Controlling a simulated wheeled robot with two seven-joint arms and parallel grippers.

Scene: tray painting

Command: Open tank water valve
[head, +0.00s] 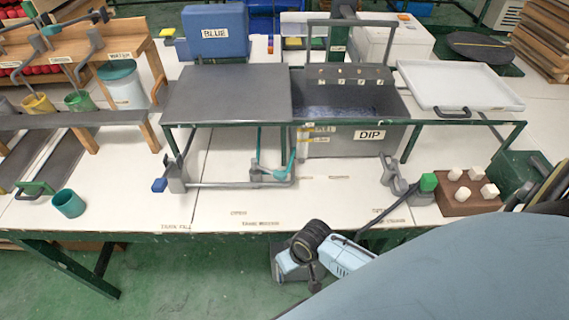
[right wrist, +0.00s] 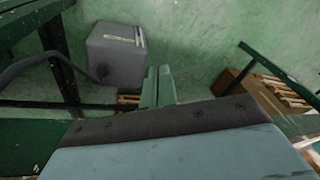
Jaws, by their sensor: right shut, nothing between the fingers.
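A grey tank (head: 340,148) labelled DIP stands at the middle of the table, with dark liquid in it. A lever with a blue knob (head: 159,185) sits at the left of the frame and one with a green knob (head: 428,182) at the right. I cannot tell which part is the water valve. My right gripper (right wrist: 158,86) is shut and empty in the right wrist view, pointing over the green floor, touching nothing visible. Its fingertips are not clear in the head view. My left gripper is out of view.
A dark flat panel (head: 228,95) and white tray (head: 456,85) flank the tank. A white bucket (head: 124,88) stands below a WATER label. A teal cup (head: 68,203) and wooden block (head: 468,196) are near the front edge. The front middle is mostly clear.

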